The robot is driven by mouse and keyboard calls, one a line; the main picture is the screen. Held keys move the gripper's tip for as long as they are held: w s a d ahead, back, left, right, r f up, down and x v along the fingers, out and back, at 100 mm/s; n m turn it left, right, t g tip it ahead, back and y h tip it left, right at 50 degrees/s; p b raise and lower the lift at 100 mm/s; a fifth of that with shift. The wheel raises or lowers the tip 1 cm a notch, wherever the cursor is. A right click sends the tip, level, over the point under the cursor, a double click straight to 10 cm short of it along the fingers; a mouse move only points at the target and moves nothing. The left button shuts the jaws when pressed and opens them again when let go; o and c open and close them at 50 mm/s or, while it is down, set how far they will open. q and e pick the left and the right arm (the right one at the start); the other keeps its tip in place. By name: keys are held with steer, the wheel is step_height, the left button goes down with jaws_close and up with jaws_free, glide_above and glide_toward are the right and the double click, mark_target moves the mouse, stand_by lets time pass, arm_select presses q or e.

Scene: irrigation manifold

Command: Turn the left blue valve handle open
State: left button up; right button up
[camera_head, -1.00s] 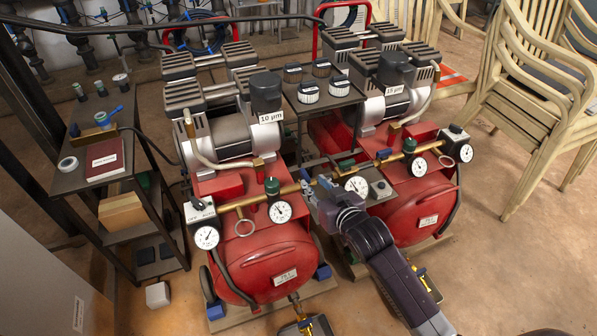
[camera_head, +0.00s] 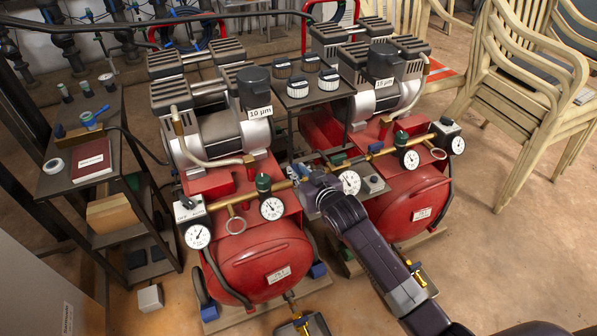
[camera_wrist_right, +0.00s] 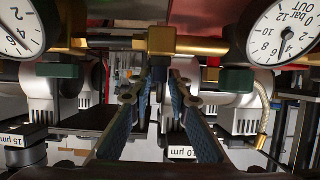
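A brass pipe (camera_head: 237,208) with gauges runs across the front of two red compressors. A small blue handle (camera_head: 298,171) shows on the pipe between the compressors, partly hidden by my right gripper; its exact angle is hard to tell. My right gripper (camera_head: 306,186) is at the pipe, just left of the middle gauge (camera_head: 349,182). In the right wrist view the fingers (camera_wrist_right: 163,80) are apart, pointing at the brass pipe (camera_wrist_right: 190,45). A small dark piece shows between the fingertips; I cannot tell whether they touch it. My left gripper is out of view.
Gauges (camera_head: 271,208) and green knobs (camera_head: 263,183) sit close along the pipe. A shelf (camera_head: 60,185) with a red book (camera_head: 92,160) and a blue-handled item (camera_head: 90,119) stands left. Stacked chairs (camera_head: 520,90) stand right.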

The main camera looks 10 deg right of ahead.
jaws_close()
